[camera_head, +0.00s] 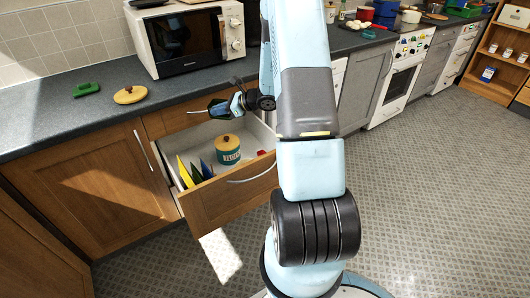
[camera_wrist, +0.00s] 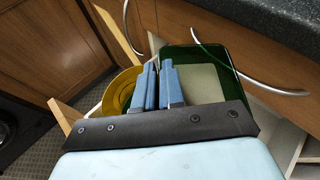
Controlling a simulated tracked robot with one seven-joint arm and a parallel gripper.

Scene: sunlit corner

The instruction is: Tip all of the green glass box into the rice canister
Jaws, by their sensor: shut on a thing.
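The green glass box (camera_wrist: 212,52) is in the wrist view, with a pale filling inside. My gripper (camera_wrist: 158,68) is shut on its near left wall, one blue finger on each side. In the head view my gripper (camera_head: 237,103) is above the open drawer; the box is small and mostly hard to make out there. The rice canister (camera_head: 228,157), teal with a yellow rim and a lettered label, stands upright in the drawer below. Its yellow round mouth (camera_wrist: 118,94) shows left of the box in the wrist view, partly hidden by my finger.
The open drawer (camera_head: 240,200) also holds thin coloured upright items (camera_head: 196,172). A yellow knobbed lid (camera_head: 130,95) and a green object (camera_head: 86,89) lie on the counter (camera_head: 60,122). A microwave (camera_head: 186,40) stands behind. The floor in front is clear.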

